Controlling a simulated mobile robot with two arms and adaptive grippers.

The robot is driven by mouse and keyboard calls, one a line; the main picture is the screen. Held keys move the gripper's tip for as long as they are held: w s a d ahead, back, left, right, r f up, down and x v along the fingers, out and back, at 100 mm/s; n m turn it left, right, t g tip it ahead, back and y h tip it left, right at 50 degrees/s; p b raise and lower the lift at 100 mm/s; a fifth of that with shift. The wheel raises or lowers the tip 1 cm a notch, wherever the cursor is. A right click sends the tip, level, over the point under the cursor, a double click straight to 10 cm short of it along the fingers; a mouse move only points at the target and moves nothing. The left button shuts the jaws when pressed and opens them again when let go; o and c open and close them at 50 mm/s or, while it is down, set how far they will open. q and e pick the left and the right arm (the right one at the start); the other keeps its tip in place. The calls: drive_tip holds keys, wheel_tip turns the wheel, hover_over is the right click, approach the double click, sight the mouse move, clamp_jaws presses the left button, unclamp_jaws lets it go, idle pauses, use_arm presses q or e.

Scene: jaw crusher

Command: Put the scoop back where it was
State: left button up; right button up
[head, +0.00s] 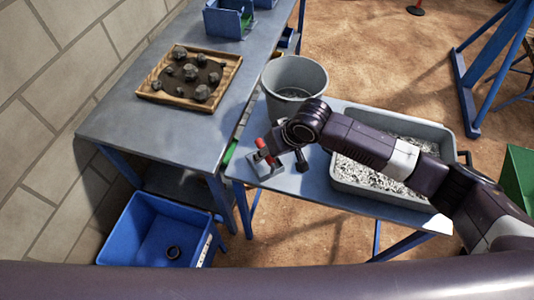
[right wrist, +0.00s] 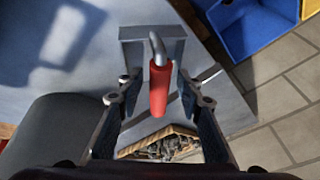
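The scoop has a red handle (right wrist: 159,90), a bent metal neck and a grey metal pan (right wrist: 145,33). In the head view the scoop (head: 264,167) is at the left end of the lower blue table (head: 302,186), its red handle pointing up. My right gripper (head: 280,147) is at the handle. In the right wrist view its two fingers (right wrist: 158,98) stand on either side of the red handle, with gaps visible on both sides. It is open. The gripper partly hides the scoop in the head view. My left gripper is not in view.
A grey bucket (head: 299,72) and a grey tray of gravel (head: 372,185) stand on the lower table. A wooden tray of rocks (head: 153,95) lies on the higher bench (head: 130,130). A blue bin (head: 140,245) is on the floor.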

drive_tip(key=b+v, duration=0.1)
drive_tip(key=v, duration=1.1)
drive_tip(key=shift+s+a, duration=0.1)
